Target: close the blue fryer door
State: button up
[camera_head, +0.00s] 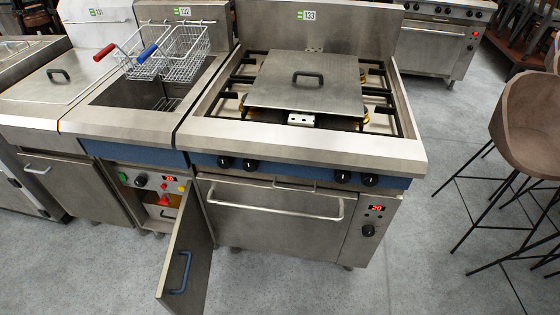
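The fryer door (186,245) is a grey steel panel with a dark blue bar handle (180,272). It stands wide open, swung out towards me from the right side of the fryer cabinet. The fryer (135,120) has a blue strip under its top. Its open cabinet (160,208) shows some red and yellow parts inside, partly hidden by the door. My gripper is not in view.
Two wire baskets (180,55) with red and blue handles sit over the fryer. A range with an oven (270,205) stands right of it, close to the open door. Brown stools (528,125) stand at the right. Grey floor (90,275) is clear in front.

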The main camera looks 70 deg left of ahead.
aim_at(182, 288)
jog(key=u, duration=3.5)
jog(key=i, duration=1)
jog(key=z, duration=0.25)
jog(key=k, duration=1.3)
jog(key=u, duration=0.9)
